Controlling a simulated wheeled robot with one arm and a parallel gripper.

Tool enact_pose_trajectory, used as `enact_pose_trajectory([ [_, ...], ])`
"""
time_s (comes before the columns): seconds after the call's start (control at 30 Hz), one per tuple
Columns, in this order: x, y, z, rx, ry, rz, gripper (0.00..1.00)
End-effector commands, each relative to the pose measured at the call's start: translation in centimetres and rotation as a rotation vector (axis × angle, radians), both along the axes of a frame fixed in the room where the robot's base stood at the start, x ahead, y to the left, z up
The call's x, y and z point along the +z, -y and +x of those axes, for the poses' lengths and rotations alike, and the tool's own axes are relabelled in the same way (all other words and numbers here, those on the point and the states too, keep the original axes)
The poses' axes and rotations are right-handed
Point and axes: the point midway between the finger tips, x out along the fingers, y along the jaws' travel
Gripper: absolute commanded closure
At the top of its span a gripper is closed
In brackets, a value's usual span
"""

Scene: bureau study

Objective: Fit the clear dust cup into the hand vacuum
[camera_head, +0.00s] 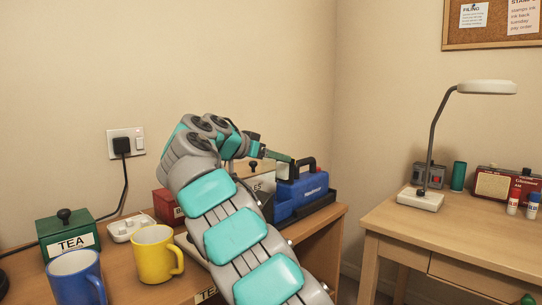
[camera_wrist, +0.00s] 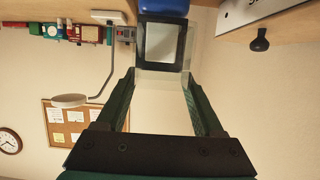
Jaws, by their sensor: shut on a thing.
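The blue hand vacuum (camera_head: 303,188) lies on the wooden desk, with a black handle on top. Its blue body also shows at the top of the wrist view (camera_wrist: 164,7). A black square frame (camera_wrist: 142,43) sits below that body, around a pale opening. My gripper (camera_head: 280,157) is at the vacuum's left end. In the wrist view my gripper (camera_wrist: 161,78) has its dark green fingers shut on the clear dust cup (camera_wrist: 160,82). The cup lines up with the black frame. I cannot tell whether it is inside or only against it. My arm hides part of the desk.
Yellow mug (camera_head: 154,254), blue mug (camera_head: 76,277), green TEA box (camera_head: 68,233) and white tray (camera_head: 130,227) stand left of my arm. A red box (camera_head: 166,205) is behind it. A second desk (camera_head: 460,236) at right holds a lamp (camera_head: 436,150) and radio (camera_head: 500,186).

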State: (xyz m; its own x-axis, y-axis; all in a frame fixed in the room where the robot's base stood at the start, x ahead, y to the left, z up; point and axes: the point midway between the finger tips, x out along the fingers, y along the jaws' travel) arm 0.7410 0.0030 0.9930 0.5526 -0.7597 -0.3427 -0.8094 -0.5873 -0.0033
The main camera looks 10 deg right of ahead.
Motion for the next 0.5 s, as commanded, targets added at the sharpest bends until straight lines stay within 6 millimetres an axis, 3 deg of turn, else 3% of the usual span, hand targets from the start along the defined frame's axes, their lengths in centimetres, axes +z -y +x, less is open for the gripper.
enact_pose_trajectory([
  [0.5, -4.6, 0.0, 0.0, -0.001, -0.003, -0.001, 0.85],
])
